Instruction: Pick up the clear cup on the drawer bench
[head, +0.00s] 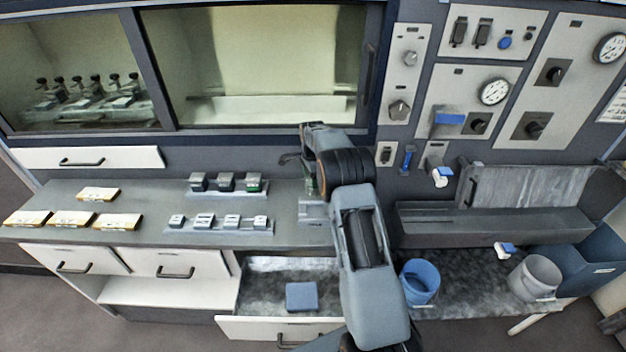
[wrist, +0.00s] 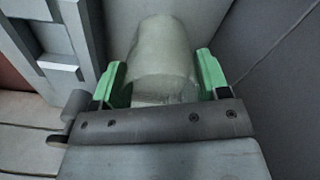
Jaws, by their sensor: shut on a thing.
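The clear cup (wrist: 163,55) is a pale, see-through cylinder in the wrist view. It sits between the two green fingers of my gripper (wrist: 163,85), one on each side of it, and the gripper is shut on it. In the head view my gripper (head: 311,184) is mostly hidden behind my own arm, at the right part of the drawer bench (head: 150,205). The cup cannot be made out there. I cannot tell whether the cup's base touches the bench.
Small dark-topped blocks (head: 226,183), white-labelled blocks (head: 218,223) and cream packs (head: 80,218) stand on the bench left of my arm. An open drawer (head: 280,328) holds a blue square (head: 301,296). A blue bucket (head: 419,281) and a grey bucket (head: 535,277) are at right.

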